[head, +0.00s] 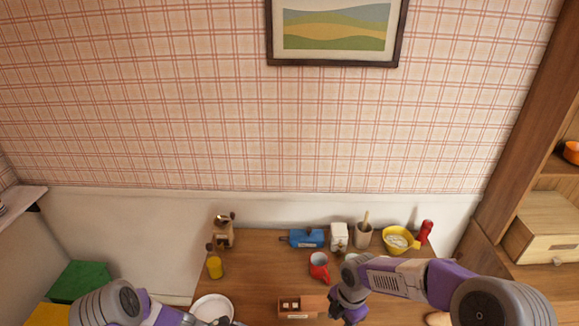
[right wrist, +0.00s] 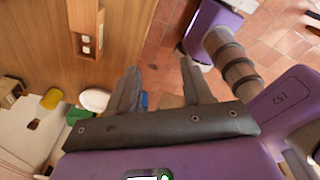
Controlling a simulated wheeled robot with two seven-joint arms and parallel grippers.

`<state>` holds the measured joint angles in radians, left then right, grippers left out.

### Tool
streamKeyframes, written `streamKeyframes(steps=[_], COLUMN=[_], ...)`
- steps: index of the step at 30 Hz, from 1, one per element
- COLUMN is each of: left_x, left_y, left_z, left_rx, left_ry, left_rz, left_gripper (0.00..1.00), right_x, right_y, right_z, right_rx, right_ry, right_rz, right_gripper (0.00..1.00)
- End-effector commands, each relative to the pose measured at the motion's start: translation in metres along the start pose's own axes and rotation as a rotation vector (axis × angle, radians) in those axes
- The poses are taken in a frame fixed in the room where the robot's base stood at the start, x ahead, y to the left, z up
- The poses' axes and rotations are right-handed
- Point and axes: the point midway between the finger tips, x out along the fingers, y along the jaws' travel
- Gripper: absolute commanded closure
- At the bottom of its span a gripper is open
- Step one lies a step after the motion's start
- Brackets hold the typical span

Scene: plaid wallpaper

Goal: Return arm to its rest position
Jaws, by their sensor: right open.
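My right arm comes in from the right in the head view, bent over the wooden table (head: 255,268). Its gripper (head: 348,308) points down beside a small wooden box (head: 317,305), on the box's right. In the right wrist view the two fingers (right wrist: 160,85) are spread apart with nothing between them. The wooden box (right wrist: 88,15) shows there at upper left, apart from the fingers. My left gripper (head: 222,322) is at the bottom edge of the head view near a white plate (head: 212,304); its fingers are mostly cut off.
A red mug (head: 319,268) stands behind the box. A blue object (head: 306,238), a white carton (head: 339,237), a utensil pot (head: 363,238), a yellow bowl (head: 400,248) and a red bottle (head: 426,230) line the table's back. A yellow cup (head: 215,268) stands left. A shelf unit (head: 525,120) is at right.

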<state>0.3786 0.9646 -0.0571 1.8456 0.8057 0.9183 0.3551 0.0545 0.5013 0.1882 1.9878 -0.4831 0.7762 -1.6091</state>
Motion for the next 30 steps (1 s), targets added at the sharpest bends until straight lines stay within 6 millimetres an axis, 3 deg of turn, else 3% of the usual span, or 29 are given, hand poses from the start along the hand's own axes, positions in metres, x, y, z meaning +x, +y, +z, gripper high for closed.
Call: streamKeyframes(steps=[1,8,15,18,24,30], left_x=[0.01,0.043,0.078,0.089,0.106,0.111], left_y=[-0.009,-0.056,-0.112,-0.124,-0.132,-0.132], left_z=[-0.009,-0.049,-0.101,-0.112,-0.114,-0.109], left_rx=[0.022,0.186,0.578,0.782,1.095,1.207], left_ry=[0.031,0.217,0.455,0.526,0.599,0.619], left_rz=[-0.026,-0.157,-0.332,-0.374,-0.383,-0.367], left_gripper=[0.0,0.0,0.0,0.0,0.0,0.0], right_x=[0.019,0.093,0.201,0.238,0.282,0.293], right_y=[-0.003,-0.017,-0.055,-0.077,-0.113,-0.126], right_z=[-0.004,-0.028,-0.062,-0.072,-0.08,-0.081], right_rx=[0.064,0.479,1.254,1.605,2.121,2.305], right_ry=[0.026,0.153,0.3,0.326,0.319,0.307], right_rz=[0.0,0.009,-0.052,-0.087,-0.124,-0.125], right_gripper=[0.5,0.5,0.5,0.5,0.5,0.5])
